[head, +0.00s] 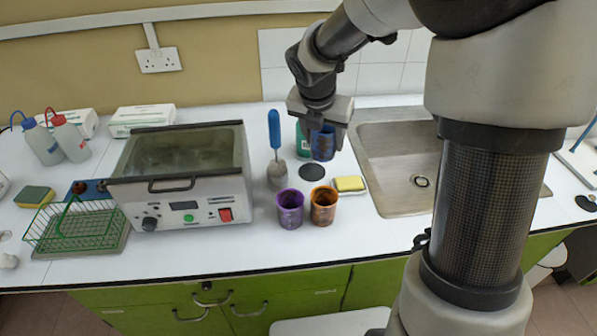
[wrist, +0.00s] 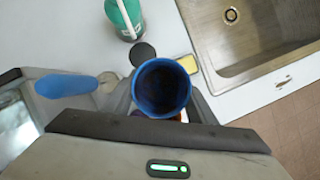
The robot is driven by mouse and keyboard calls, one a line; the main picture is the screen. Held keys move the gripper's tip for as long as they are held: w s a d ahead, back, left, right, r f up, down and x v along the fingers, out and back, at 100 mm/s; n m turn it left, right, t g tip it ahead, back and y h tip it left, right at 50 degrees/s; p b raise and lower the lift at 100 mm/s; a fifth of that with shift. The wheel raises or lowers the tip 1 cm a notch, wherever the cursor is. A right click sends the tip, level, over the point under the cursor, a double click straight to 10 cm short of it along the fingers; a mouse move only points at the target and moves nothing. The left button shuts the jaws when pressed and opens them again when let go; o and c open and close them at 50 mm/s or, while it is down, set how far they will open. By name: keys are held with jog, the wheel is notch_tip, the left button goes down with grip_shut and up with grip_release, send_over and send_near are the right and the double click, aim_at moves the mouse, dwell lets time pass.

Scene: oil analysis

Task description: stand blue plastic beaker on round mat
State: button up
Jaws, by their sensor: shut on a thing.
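The blue plastic beaker (head: 323,145) is held upright between the fingers of my gripper (head: 322,128). It is above the counter, and the dark round mat (head: 312,172) shows just below it in the head view. In the wrist view I look down into the open top of the beaker (wrist: 162,90), with a finger on each side. The round mat (wrist: 143,54) shows partly there, beyond the beaker's rim, and nothing is seen standing on it. The gap under the beaker is hard to judge.
A purple beaker (head: 290,208) and an orange beaker (head: 323,206) stand in front of the mat. A yellow sponge (head: 349,184) lies right of it, near the sink (head: 395,165). A blue-handled brush (head: 275,130) stands to the left. A green bottle (wrist: 124,15) is behind.

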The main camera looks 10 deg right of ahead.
jog(key=shift+w+a+r+n, duration=0.25)
jog(key=shift+w+a+n, duration=0.15)
jog(key=shift+n, duration=0.2)
jog(key=shift+f+b, duration=0.2)
jog(key=shift+b, duration=0.15)
jog(key=shift+y, duration=0.3)
notch_tip(320, 180, down, 14)
jog(key=b, duration=0.4)
jog(key=shift+r, duration=0.2)
jog(key=w, duration=0.4)
jog(key=shift+r, duration=0.2)
jog(key=w, duration=0.2)
jog(key=w+f, duration=0.1)
jog(key=w, duration=0.1)
jog(key=shift+w, duration=0.1)
jog(key=shift+f, duration=0.1)
